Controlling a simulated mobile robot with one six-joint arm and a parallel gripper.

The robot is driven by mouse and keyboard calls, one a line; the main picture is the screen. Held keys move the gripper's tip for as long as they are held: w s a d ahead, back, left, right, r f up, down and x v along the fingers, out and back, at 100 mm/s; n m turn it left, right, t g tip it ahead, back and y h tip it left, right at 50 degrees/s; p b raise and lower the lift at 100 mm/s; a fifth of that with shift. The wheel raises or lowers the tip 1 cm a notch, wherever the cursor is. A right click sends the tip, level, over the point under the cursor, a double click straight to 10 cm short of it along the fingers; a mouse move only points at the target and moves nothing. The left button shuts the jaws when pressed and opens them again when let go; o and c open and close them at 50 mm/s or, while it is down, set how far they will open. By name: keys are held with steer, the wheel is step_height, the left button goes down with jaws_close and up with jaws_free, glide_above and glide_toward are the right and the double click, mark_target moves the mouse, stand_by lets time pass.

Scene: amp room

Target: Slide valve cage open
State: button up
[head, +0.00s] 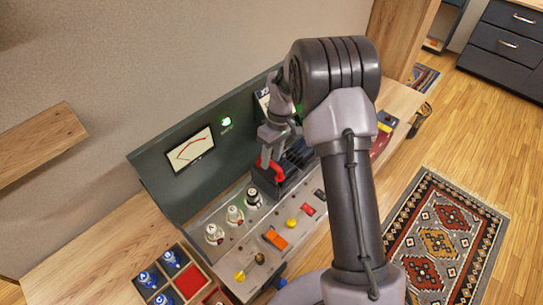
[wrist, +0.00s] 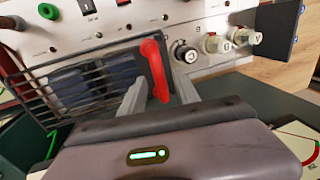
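The valve cage is a dark wire cage (wrist: 85,78) with dark blocks behind its bars, set on the grey amp panel. Its upright red handle (wrist: 153,68) is at the cage's right end in the wrist view. In the head view the cage (head: 297,160) is partly hidden by my arm, and the red handle (head: 264,168) shows at its left end. My gripper (wrist: 158,82) is at the handle, one finger on each side, with the fingers apart. A small gap seems to show on the right side; contact on the left is unclear.
A divided tray (head: 172,277) with blue-topped pieces is at lower left. The amp's dark back panel, with a meter (head: 190,149) and green lamp (head: 227,121), rises behind.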

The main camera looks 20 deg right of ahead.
step_height(320, 180, up, 17)
steer(key=w+d+p, duration=0.1)
steer(key=d+p, duration=0.2)
steer(key=p, duration=0.1)
steer(key=shift+w+p, duration=0.3)
steer(key=shift+w, duration=0.05)
steer(key=shift+a+r, duration=0.1)
steer(key=s+a+r+m+t+b, duration=0.25)
steer(key=s+b, duration=0.25)
steer(key=s, duration=0.3)
steer(key=s+a+r+m+t+b, duration=0.25)
steer(key=s+b, duration=0.25)
steer(key=s, duration=0.3)
steer(key=s+a+f+m+t+b, duration=0.1)
steer(key=s+f+m+b, duration=0.1)
steer(key=s, duration=0.4)
steer(key=s+a+f+m+t+b, duration=0.1)
steer(key=s+f+m+b, duration=0.1)
steer(key=s, duration=0.5)
step_height(320, 180, down, 3)
steer(key=shift+a+r+m, duration=0.1)
steer(key=shift+a+m, duration=0.3)
steer(key=shift+m, duration=0.4)
